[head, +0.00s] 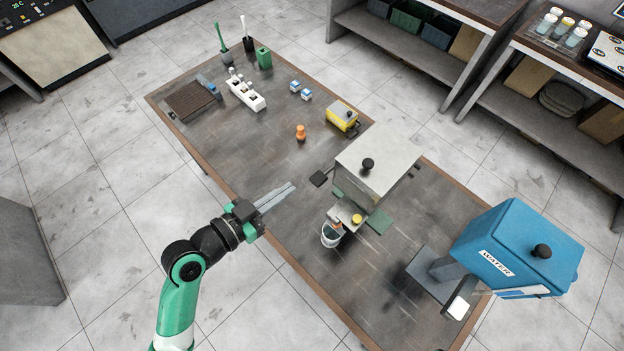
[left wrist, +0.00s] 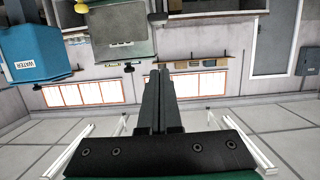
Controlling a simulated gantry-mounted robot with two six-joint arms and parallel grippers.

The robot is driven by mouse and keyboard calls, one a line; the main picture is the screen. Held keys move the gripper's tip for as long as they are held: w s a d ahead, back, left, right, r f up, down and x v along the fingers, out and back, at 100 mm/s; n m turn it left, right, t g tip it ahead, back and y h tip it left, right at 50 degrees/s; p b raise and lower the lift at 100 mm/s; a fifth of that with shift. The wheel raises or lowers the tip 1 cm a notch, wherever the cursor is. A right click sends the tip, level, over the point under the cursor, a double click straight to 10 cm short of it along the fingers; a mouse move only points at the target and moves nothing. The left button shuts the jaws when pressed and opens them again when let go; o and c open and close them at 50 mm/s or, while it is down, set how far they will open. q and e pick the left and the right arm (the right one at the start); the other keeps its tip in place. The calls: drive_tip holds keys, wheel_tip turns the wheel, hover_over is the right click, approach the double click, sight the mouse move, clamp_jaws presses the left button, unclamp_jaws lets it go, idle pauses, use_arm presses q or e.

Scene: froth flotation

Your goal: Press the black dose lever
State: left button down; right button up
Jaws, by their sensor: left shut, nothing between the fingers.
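A small flat black paddle (head: 318,179), which looks like the dose lever, sticks out from the left side of the grey box-shaped machine (head: 385,160) in the head view. The machine has a black knob (head: 367,163) on its top. My left gripper (head: 293,186) is shut and empty, its fingers pointing right over the table, a short gap left of the paddle in the picture. In the left wrist view my shut fingers (left wrist: 160,74) point towards the background, and the grey machine (left wrist: 122,42) shows beyond them. My right gripper is not in view.
A white bucket (head: 331,235) and a yellow-topped part (head: 356,219) are at the machine's front. A blue water tank (head: 520,245) stands at the right. An orange object (head: 300,132) and a yellow box (head: 342,116) stand farther back. The table (head: 235,160) left of the machine is mostly clear.

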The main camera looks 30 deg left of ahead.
use_arm(q)
drive_tip(key=x, duration=0.9)
approach(332, 168)
drive_tip(key=w, duration=0.2)
drive_tip(key=shift+w+d+r, duration=0.1)
drive_tip(key=shift+d+r, duration=0.1)
drive_tip(key=shift+d, duration=0.1)
